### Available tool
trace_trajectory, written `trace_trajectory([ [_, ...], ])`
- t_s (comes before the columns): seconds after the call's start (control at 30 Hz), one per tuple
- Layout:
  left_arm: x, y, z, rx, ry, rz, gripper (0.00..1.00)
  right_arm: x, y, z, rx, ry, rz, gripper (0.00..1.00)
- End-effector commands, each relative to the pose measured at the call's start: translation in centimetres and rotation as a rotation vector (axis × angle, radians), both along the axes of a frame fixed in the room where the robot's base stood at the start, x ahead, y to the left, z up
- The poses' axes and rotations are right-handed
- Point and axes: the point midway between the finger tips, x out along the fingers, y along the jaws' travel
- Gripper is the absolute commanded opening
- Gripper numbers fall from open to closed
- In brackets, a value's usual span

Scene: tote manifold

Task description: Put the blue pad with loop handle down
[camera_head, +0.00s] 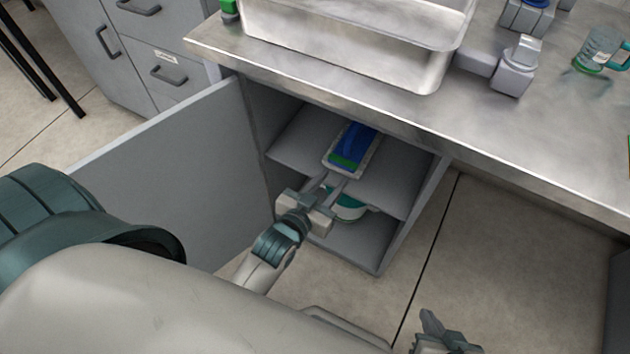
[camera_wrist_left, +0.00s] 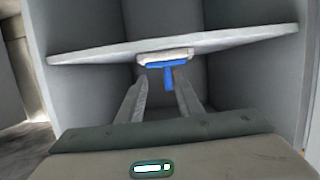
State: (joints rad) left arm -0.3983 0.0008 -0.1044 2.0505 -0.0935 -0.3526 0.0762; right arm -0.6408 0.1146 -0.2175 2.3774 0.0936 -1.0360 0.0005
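A blue item (camera_head: 357,138), which seems to be the blue pad, shows over a pale tray-like piece with a green strip, at the shelf inside the open cabinet. In the left wrist view, a blue T-shaped part (camera_wrist_left: 167,72) shows under a white edge, its stem pointing down between my fingertips. A loop is not clear in either view. My left gripper (camera_head: 334,181) is at the cabinet mouth, fingers apart, just in front of the blue item; it also shows in the left wrist view (camera_wrist_left: 161,73). No finger visibly closes on the stem. My right gripper (camera_head: 442,335) is low, partly cut off.
The cabinet shelf (camera_head: 385,185) has bare room at the right. A teal-and-white container (camera_head: 350,207) sits below it. The open door (camera_head: 165,160) stands left of my left arm. The metal countertop (camera_head: 400,112) overhangs the cabinet and carries a large tray (camera_head: 340,50).

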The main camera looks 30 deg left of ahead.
Motion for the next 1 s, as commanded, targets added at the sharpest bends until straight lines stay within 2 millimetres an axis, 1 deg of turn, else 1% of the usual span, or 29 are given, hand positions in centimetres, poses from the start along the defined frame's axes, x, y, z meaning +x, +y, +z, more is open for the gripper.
trace_trajectory([
  [0.03,-1.8,-0.4,-0.8,-0.001,0.065,-0.018,0.33,0.0,0.0,0.0,0.000,0.000,0.000,0.00],
  [0.07,-2.9,-0.6,-1.2,-0.003,0.107,-0.028,0.33,0.0,0.0,0.0,0.000,0.000,0.000,0.00],
  [0.1,-4.5,-1.0,-1.9,-0.004,0.165,-0.046,0.33,0.0,0.0,0.0,0.000,0.000,0.000,0.00],
  [0.17,-7.0,-1.7,-2.7,-0.007,0.253,-0.074,0.33,0.0,0.0,0.0,0.000,0.000,0.000,0.00],
  [0.2,-8.8,-2.2,-3.2,-0.009,0.311,-0.094,0.33,0.0,0.0,0.0,0.000,0.000,0.000,0.00],
  [0.27,-11.3,-2.9,-3.7,-0.009,0.392,-0.128,0.33,0.0,0.0,0.0,0.000,0.000,0.000,0.00],
  [0.3,-12.9,-3.3,-4.0,-0.009,0.441,-0.147,0.33,0.0,0.0,0.0,0.000,0.000,0.000,0.00],
  [0.4,-16.2,-4.1,-4.3,-0.010,0.538,-0.191,0.33,0.0,0.0,0.0,0.000,0.000,0.000,0.00],
  [0.5,-18.2,-4.6,-4.5,-0.010,0.597,-0.219,0.33,0.0,0.0,0.0,0.000,0.000,0.000,0.00],
  [0.63,-19.0,-4.7,-4.5,-0.008,0.621,-0.231,0.33,0.0,0.0,0.0,0.000,0.000,0.000,0.00],
  [1.0,-18.9,-4.7,-4.5,-0.009,0.619,-0.229,0.33,0.0,0.0,0.0,0.000,0.001,0.000,0.00],
])
